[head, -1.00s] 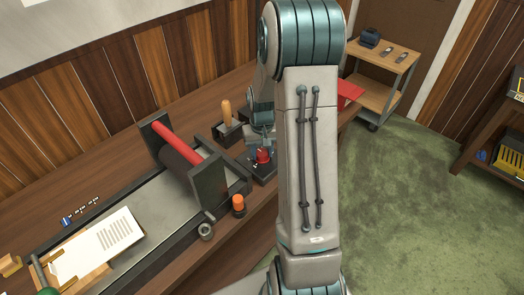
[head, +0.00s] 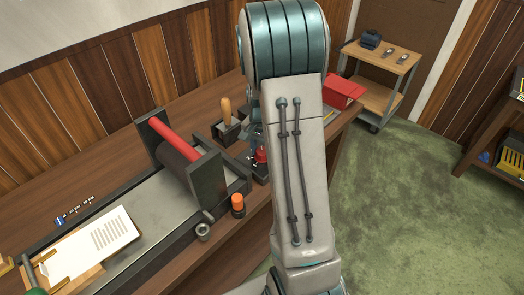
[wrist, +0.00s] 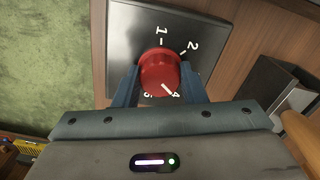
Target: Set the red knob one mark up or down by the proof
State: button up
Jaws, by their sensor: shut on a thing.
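The red knob (wrist: 160,70) stands on a dark metal plate (wrist: 205,28) with white numerals in the wrist view. The marks 1 and 2 show clearly; a 4 and another numeral are partly hidden below the knob. The knob's white pointer line is at its lower right, towards the 4. My gripper (wrist: 161,84) is shut on the knob, one finger on each side. In the head view the knob (head: 260,156) is partly hidden by my arm. The proof (head: 103,238), a white sheet with printed lines, lies at the lower left.
A press with a red roller (head: 175,138) stands left of the knob. A wooden-handled tool (head: 226,110) stands behind. An orange-capped item (head: 238,203) is in front. A red box (head: 342,92) sits at the bench's far end. A cart (head: 378,75) stands beyond.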

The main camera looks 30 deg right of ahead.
jog(key=shift+m, duration=0.9)
jog(key=shift+r, duration=0.1)
jog(key=o, duration=1)
notch_tip(320, 180, up, 14)
jog(key=shift+f+b, duration=0.1)
jog(key=shift+b, duration=0.2)
